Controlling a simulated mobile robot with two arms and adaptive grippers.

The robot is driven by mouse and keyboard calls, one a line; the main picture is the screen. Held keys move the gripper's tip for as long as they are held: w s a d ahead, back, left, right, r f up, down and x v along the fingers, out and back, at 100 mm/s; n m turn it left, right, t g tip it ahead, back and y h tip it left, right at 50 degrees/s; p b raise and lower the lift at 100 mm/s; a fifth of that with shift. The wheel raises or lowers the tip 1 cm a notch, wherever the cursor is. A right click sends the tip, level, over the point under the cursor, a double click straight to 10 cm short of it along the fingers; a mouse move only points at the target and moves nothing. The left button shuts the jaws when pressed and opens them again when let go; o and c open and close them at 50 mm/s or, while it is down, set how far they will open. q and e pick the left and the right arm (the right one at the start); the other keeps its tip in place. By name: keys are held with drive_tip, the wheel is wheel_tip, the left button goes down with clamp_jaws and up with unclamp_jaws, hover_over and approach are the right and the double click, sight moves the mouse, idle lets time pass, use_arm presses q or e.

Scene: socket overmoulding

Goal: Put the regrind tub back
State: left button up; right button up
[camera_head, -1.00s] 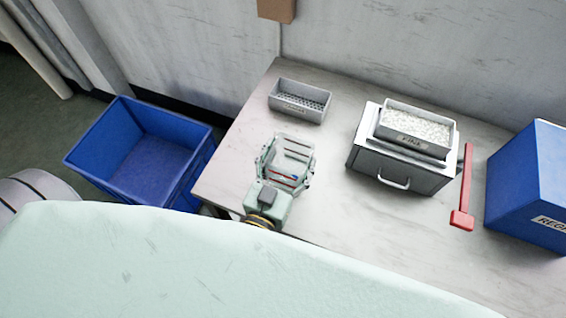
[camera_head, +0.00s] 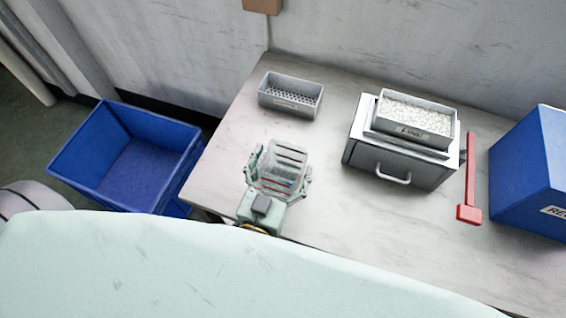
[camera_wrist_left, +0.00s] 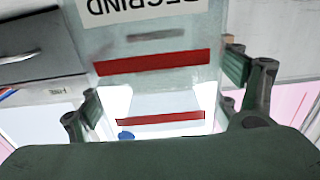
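The regrind tub (camera_head: 283,166) is a clear box with red stripes near the table's front left. In the left wrist view the tub (camera_wrist_left: 160,85) shows a white label with upside-down lettering reading REGRIND. My left gripper (camera_head: 277,180) has a finger along each side of the tub and appears closed on it. In the left wrist view the pads of the gripper (camera_wrist_left: 165,88) sit at the tub's two side edges. Whether the tub's base touches the table is hard to tell. My right gripper is not in view.
A grey perforated tray (camera_head: 290,96) stands behind the tub. A grey drawer unit (camera_head: 395,163) carries a tray of white granules (camera_head: 413,117). A red bar (camera_head: 469,185) lies right of it. A blue labelled bin (camera_head: 533,170) stands at right; an open blue crate (camera_head: 90,150) is beyond the table's left edge.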

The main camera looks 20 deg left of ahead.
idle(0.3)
use_arm(q)
drive_tip(key=shift+r, duration=0.25)
drive_tip(key=s, duration=0.5)
drive_tip(key=s+b, duration=0.1)
drive_tip(key=s, duration=0.4)
drive_tip(key=shift+s+a+f, duration=0.15)
drive_tip(key=shift+s, duration=0.9)
